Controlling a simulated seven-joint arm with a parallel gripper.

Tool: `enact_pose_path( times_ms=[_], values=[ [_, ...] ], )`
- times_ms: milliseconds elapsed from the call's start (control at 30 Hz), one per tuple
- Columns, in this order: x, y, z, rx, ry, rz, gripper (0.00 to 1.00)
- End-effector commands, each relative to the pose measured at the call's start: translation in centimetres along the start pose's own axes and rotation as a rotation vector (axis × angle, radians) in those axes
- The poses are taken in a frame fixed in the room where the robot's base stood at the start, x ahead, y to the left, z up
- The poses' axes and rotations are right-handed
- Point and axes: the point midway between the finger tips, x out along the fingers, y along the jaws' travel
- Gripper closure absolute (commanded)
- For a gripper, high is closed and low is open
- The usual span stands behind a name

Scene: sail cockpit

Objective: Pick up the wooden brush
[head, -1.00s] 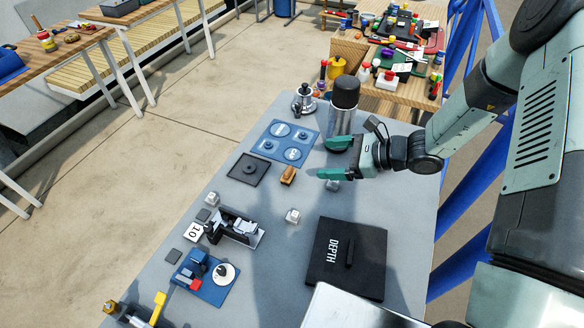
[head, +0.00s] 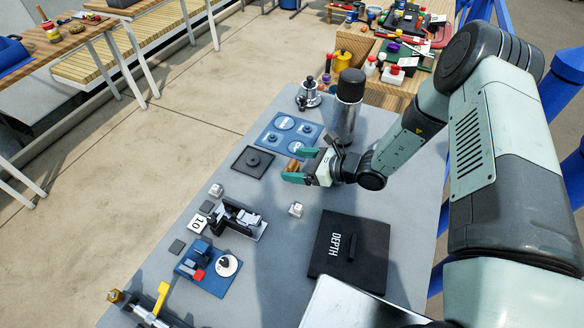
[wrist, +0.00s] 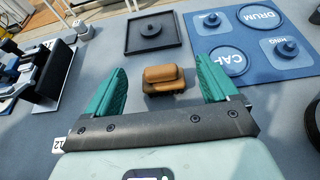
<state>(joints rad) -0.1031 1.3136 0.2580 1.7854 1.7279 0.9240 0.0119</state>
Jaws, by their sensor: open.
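The wooden brush (wrist: 164,79) is a small brown block with a rounded top, lying on the grey table. In the wrist view it sits between and a little beyond the two teal fingers of my gripper (wrist: 160,86), with gaps on both sides. In the head view my gripper (head: 298,166) is at the brush (head: 293,164), and the fingers hide part of it. My gripper is open and holds nothing.
A black square tray (wrist: 152,35) and a blue mat with labelled circles (wrist: 256,40) lie just beyond the brush. A tall metal flask (head: 346,115) stands close to my wrist. A black DEPTH panel (head: 350,275) and a white cube (head: 296,209) lie nearer.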

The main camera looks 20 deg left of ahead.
Motion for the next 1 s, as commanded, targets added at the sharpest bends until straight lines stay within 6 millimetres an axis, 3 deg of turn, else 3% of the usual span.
enact_pose_path(
  times_ms=[133, 367, 767, 1000],
  values=[
    [1.46, -0.06, 0.02, -0.001, 0.0, -0.001, 0.13],
    [1.62, -0.07, 0.03, -0.001, 0.0, -0.001, 0.13],
    [1.59, -0.08, 0.03, -0.001, 0.0, -0.001, 0.71],
    [1.55, -0.1, 0.14, -0.001, 0.0, -0.001, 0.73]
  ],
)
